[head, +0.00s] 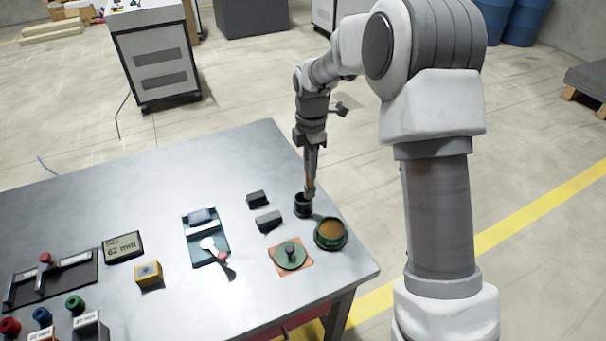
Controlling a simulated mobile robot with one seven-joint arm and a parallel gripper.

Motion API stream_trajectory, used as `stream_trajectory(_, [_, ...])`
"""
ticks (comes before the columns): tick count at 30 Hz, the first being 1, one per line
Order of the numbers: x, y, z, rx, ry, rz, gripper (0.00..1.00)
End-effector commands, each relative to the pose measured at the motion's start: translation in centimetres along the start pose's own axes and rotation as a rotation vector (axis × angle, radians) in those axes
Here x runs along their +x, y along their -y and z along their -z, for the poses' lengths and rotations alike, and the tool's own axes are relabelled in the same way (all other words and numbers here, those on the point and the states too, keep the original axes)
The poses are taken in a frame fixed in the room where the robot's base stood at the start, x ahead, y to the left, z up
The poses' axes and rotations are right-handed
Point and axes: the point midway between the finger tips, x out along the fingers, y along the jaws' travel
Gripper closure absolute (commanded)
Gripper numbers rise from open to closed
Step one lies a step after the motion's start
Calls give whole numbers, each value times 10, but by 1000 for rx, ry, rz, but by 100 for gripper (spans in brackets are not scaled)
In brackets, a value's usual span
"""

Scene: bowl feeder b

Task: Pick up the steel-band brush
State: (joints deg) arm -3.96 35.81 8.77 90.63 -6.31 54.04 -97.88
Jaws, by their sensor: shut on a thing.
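My gripper (311,183) points down over the small black cup (302,208) near the table's right edge. It is shut on a thin brown, light-tipped piece, which looks like the brush (310,188). The brush's lower end is at the cup's rim; whether it is inside or just clear I cannot tell. The steel band is too small to make out.
A green bowl with tan contents (330,234) stands close to the cup. A green disc with a knob (291,255) and two dark blocks (268,221) are nearby. The steel table (120,200) has free room at the upper left.

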Motion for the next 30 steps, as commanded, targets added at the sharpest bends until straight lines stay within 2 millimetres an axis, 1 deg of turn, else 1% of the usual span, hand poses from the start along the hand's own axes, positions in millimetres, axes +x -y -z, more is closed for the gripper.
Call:
stream_trajectory(1, [-7,6,-8,5,1,-2,100])
stream_trajectory(3, [-15,15,-19,5,1,-2,100])
stream_trajectory(9, [-37,40,-47,4,1,-2,100])
stream_trajectory(15, [-52,56,-67,1,1,-1,100])
stream_trajectory(21, [-58,63,-74,0,0,0,100])
stream_trajectory(30, [-59,64,-75,-1,0,0,100])
